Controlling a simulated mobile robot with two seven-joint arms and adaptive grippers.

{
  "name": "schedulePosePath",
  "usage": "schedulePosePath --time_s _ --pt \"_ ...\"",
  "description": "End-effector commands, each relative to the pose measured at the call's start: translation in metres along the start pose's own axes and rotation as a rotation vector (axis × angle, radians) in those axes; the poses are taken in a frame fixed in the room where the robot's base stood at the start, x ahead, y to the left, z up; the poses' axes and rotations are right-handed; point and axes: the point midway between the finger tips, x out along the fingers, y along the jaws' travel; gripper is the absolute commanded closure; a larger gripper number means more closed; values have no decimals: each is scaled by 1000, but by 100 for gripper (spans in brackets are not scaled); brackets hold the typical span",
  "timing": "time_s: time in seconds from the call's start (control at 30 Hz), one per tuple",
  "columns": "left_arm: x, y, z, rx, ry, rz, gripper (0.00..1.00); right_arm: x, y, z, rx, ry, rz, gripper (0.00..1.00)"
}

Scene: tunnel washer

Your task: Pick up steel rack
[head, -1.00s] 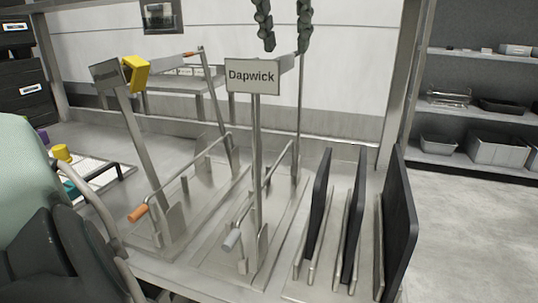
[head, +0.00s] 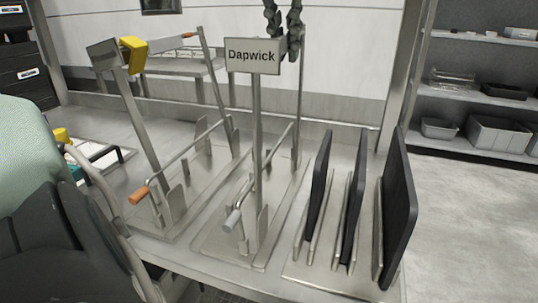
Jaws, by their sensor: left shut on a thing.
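A steel rack (head: 256,120) with a flat base, tall posts and a "Dapwick" sign stands on the steel bench in the middle. A grey-tipped lever (head: 232,221) crosses it near the base. My left gripper (head: 286,50) reaches down from the top edge with dark segmented fingers. They are close together beside the sign's right end, shut near the top of the rack's rear upright. The sign partly covers the contact. My right gripper is not in view.
A similar stand with an orange-tipped lever (head: 139,195) and a yellow block (head: 132,55) is to the left. Black upright panels (head: 397,215) stand in slots on the right. A mint-green bulky thing (head: 30,150) fills the left edge. Shelves (head: 470,94) are at the right.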

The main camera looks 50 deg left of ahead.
Motion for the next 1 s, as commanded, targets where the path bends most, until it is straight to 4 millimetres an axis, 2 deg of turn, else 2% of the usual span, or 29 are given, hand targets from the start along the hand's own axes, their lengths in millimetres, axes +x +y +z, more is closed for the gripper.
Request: schedulePosePath --time_s 0.57,0.73,1.0 --pt "-5 0 3 -2 -8 -1 100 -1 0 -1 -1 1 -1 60" --pt "-22 0 10 -3 -11 -1 100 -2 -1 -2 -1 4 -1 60" --pt "-67 0 28 -3 -11 0 100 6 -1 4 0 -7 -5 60"
